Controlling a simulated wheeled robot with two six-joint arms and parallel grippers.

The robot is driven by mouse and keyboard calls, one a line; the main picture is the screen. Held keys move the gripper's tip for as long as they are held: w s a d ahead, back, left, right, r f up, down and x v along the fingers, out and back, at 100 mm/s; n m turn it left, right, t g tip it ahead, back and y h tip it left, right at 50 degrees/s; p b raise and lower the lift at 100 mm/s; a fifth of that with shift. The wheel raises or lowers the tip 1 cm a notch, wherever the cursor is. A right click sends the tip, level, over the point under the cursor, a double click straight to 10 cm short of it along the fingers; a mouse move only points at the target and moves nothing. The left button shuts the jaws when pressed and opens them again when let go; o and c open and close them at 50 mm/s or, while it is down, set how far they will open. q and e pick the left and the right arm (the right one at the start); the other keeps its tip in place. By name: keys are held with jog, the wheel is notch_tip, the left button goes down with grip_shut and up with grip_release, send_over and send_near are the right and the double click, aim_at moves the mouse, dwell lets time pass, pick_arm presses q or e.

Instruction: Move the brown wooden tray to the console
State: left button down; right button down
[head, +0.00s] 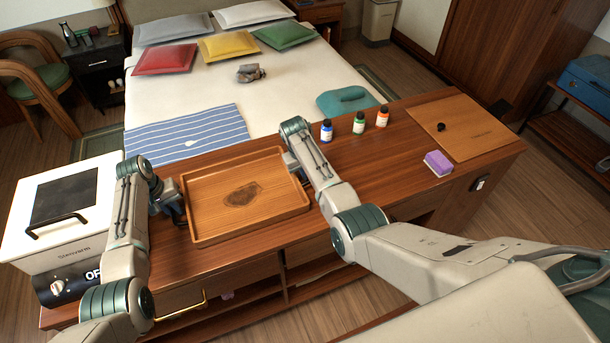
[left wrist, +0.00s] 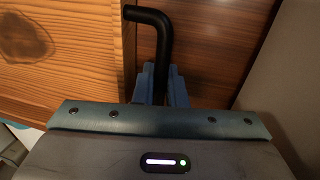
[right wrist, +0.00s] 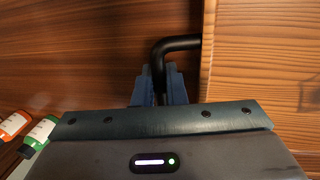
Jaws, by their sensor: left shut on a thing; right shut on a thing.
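The brown wooden tray (head: 272,202) is at the left half of the wooden console (head: 395,165) in the head view, empty and looking level. I cannot tell whether it touches the top or hangs just above it. My left gripper (head: 180,208) is at the tray's left side; the left wrist view shows its fingers (left wrist: 160,85) shut on a black bent handle (left wrist: 153,16). My right gripper (head: 292,163) is at the tray's right side; the right wrist view shows its fingers (right wrist: 158,85) shut on the other black handle (right wrist: 182,43).
A white appliance (head: 62,205) stands left of the tray. Blue (head: 326,132), green (head: 359,123) and orange (head: 382,117) bottles, a purple sponge (head: 438,163) and a wooden board (head: 463,127) are to the right. The bed (head: 290,80) lies behind.

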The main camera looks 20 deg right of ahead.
pick_arm(q)
jog(key=c, duration=1.5)
grip_release()
pick_arm(e)
jog(key=c, duration=1.5)
grip_release()
jog(key=shift+r, duration=0.1)
pick_arm(q)
jog(key=r, duration=0.4)
jog(key=a+r, duration=0.1)
jog(key=r, duration=0.2)
jog(key=a+r, duration=0.1)
jog(key=r, duration=0.3)
jog(key=shift+a+r, duration=0.15)
jog(key=shift+r, duration=0.2)
pick_arm(e)
jog(key=v, duration=1.1)
jog(key=shift+r, duration=0.4)
pick_arm(q)
jog(key=shift+s, duration=0.1)
